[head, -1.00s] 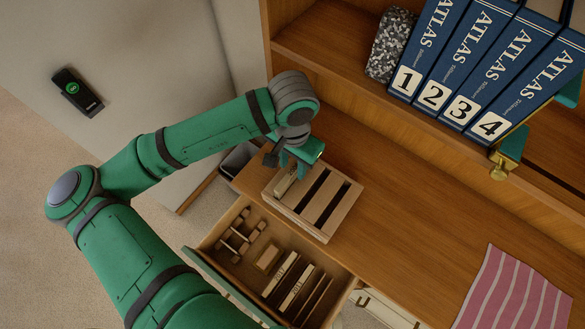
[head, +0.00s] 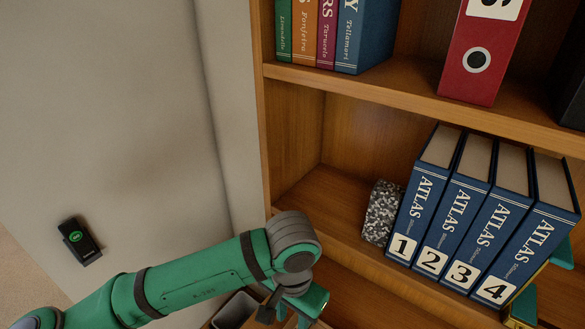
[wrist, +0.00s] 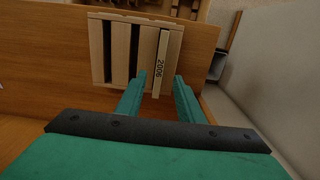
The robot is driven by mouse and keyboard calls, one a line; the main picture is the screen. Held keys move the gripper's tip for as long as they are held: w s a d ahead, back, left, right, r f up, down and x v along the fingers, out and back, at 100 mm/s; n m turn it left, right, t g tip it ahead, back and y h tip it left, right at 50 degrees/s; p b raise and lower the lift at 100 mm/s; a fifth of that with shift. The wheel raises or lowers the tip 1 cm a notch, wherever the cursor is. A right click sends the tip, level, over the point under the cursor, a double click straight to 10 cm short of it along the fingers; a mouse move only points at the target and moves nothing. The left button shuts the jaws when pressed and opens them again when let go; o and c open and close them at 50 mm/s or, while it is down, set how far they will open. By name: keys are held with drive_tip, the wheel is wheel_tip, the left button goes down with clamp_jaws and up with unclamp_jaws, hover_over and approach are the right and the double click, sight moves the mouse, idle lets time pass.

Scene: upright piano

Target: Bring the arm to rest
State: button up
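My gripper shows in the wrist view (wrist: 160,90) with its two green fingers apart and nothing between them. Beyond the fingertips is a slatted wooden rack (wrist: 122,55) on the desk. A pale block marked 2006 (wrist: 161,62) sits in its right-hand slot, apart from the fingers. In the head view my green arm reaches in from the lower left, and my gripper (head: 293,314) is at the bottom edge, with its fingertips partly cut off. The rack is out of the head view.
Blue atlas volumes (head: 455,215) and a speckled block (head: 381,213) stand on the lower shelf. Books (head: 350,35) and a red binder (head: 485,55) stand above. A grey bin (head: 236,310) is beside my gripper. A black device (head: 79,241) is on the wall at left.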

drive_tip(key=a+f+n+t, duration=0.1)
drive_tip(key=a+f, duration=0.3)
drive_tip(key=s+a+f+n+t+h, duration=0.1)
drive_tip(key=a+f, duration=0.3)
drive_tip(key=a, duration=0.1)
drive_tip(key=a+f+n+t, duration=0.1)
drive_tip(key=a+f, duration=0.3)
drive_tip(key=shift+s+a+f+h, duration=0.2)
drive_tip(key=shift+s+f+h, duration=0.1)
drive_tip(key=shift+f, duration=0.1)
drive_tip(key=s+a+f+t, duration=0.1)
drive_tip(key=s+a+f, duration=0.1)
drive_tip(key=s+a+f+n+t, duration=0.1)
drive_tip(key=s+a+f, duration=0.1)
drive_tip(key=shift+a+f, duration=0.4)
drive_tip(key=s+d+f+n+t, duration=0.1)
drive_tip(key=s+d+f+t, duration=0.15)
drive_tip(key=s, duration=0.45)
drive_tip(key=s+d+f+t, duration=0.1)
drive_tip(key=s+t, duration=0.3)
drive_tip(key=s, duration=0.2)
drive_tip(key=s+d+r+n+t, duration=0.1)
drive_tip(key=d+r+t, duration=0.1)
drive_tip(key=d+r, duration=0.2)
drive_tip(key=s+d+r+n+t+y, duration=0.1)
drive_tip(key=s+d+r+t, duration=0.1)
drive_tip(key=d, duration=0.8)
drive_tip(key=shift+s+d+r+y, duration=0.3)
drive_tip(key=shift+d+r, duration=0.1)
drive_tip(key=shift+r, duration=0.45)
